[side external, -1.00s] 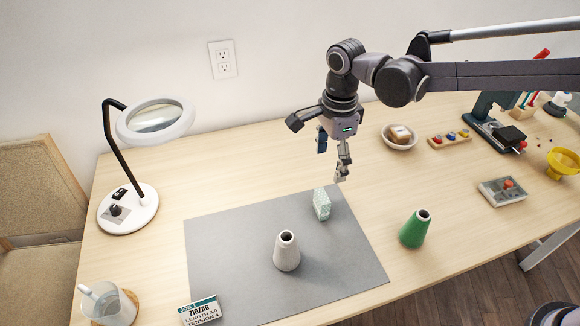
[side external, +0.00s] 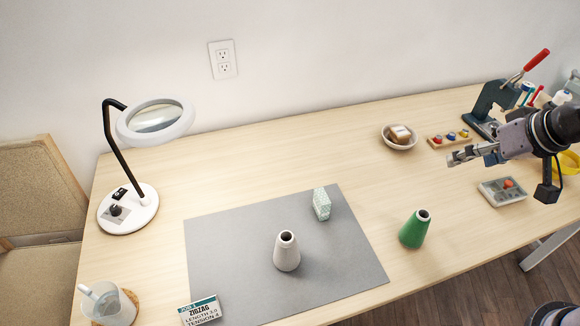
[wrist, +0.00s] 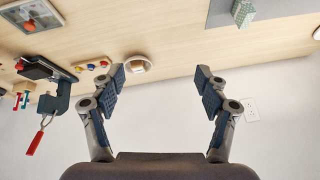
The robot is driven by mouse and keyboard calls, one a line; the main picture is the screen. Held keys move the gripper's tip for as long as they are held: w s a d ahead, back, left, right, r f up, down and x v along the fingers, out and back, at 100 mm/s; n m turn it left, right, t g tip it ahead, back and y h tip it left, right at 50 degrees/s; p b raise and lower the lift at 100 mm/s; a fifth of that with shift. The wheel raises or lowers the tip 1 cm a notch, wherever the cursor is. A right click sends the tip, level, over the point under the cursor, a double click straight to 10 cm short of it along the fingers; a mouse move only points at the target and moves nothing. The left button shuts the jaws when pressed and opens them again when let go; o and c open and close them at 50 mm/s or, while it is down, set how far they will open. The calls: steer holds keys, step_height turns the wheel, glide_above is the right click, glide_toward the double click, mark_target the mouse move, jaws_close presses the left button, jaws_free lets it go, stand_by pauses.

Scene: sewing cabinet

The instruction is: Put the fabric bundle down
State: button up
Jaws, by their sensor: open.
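The fabric bundle (side external: 321,204), a small upright block with a pale green and white pattern, stands on the grey mat (side external: 230,260) near the mat's back right edge. It also shows in the wrist view (wrist: 243,12) at the top, on the mat's edge. My gripper (side external: 460,157) is over the right part of the table, well away from the bundle, with its fingers pointing left. In the wrist view its two fingers (wrist: 160,84) are spread wide with nothing between them.
A white cone (side external: 287,252) stands on the mat and a green cone (side external: 415,230) to its right. A bowl (side external: 399,138), a button rack (side external: 449,139), a parts tray (side external: 505,192) and a press (side external: 488,108) are on the right. A magnifier lamp (side external: 128,210) stands left.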

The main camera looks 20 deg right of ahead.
steer(key=shift+s+d+f+n+t, duration=0.25)
steer(key=shift+s+d+f+n, duration=0.2)
steer(key=shift+s+n, duration=0.2)
steer(key=shift+s+d+f+n+t, duration=0.25)
steer(key=shift+s+d+f+n, duration=0.05)
steer(key=shift+s+d+n, duration=0.3)
